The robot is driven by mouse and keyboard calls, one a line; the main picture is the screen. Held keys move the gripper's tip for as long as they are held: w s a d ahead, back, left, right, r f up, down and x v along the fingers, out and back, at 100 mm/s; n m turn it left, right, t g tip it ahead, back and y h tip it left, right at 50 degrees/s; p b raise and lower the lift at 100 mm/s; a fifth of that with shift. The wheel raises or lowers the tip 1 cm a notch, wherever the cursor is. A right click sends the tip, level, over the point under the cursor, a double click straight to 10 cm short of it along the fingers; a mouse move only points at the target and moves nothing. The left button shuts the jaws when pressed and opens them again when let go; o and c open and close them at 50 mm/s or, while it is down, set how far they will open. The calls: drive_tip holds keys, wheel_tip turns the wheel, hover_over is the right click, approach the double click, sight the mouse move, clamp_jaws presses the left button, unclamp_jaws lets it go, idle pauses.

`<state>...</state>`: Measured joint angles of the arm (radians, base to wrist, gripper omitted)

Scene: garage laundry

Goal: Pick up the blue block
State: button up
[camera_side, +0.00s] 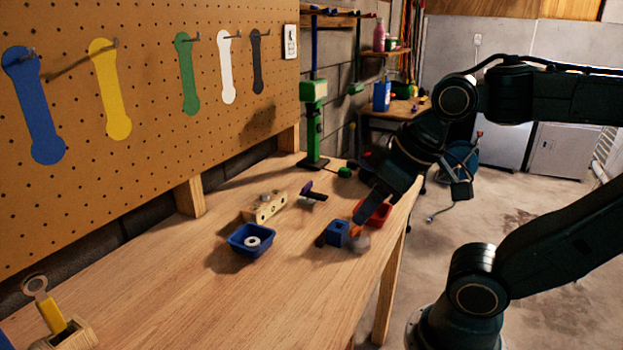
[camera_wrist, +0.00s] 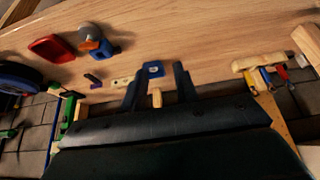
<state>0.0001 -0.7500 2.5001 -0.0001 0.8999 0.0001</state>
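The blue block (camera_side: 336,233) stands on the wooden bench near its front edge. In the wrist view the blue block (camera_wrist: 106,50) lies at the upper left, partly covered by a grey-headed orange object. My gripper (camera_wrist: 158,67) is open, its two dark fingers spread with nothing held between them. In the side view my gripper (camera_side: 361,211) hangs above the bench, beyond the block and close to the red tray in the picture. The exact gap to the block is hard to judge.
An orange object with a grey round end (camera_side: 360,241) is right beside the block. A red tray (camera_side: 375,213) is behind it. A blue tray (camera_side: 240,243) with a white ring, a wooden holder (camera_side: 264,206) and a purple tool (camera_side: 313,195) lie to the left.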

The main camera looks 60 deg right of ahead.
idle(0.3)
drive_tip(key=o, duration=0.4)
drive_tip(key=w+d+f+m+g, duration=0.1)
drive_tip(key=w+d+m+g, duration=0.1)
drive_tip(key=w+d+m, duration=0.2)
drive_tip(key=w+d+f+m+g, duration=0.1)
drive_tip(key=w+d+m, duration=0.3)
drive_tip(key=d+m, duration=0.4)
drive_tip(key=w+d+f+m+g, duration=0.2)
drive_tip(key=w+d+m, duration=0.3)
drive_tip(key=d+m, duration=0.1)
drive_tip(key=shift+d+f+g, duration=0.3)
drive_tip(key=shift+d+f, duration=0.05)
drive_tip(key=shift+d, duration=0.05)
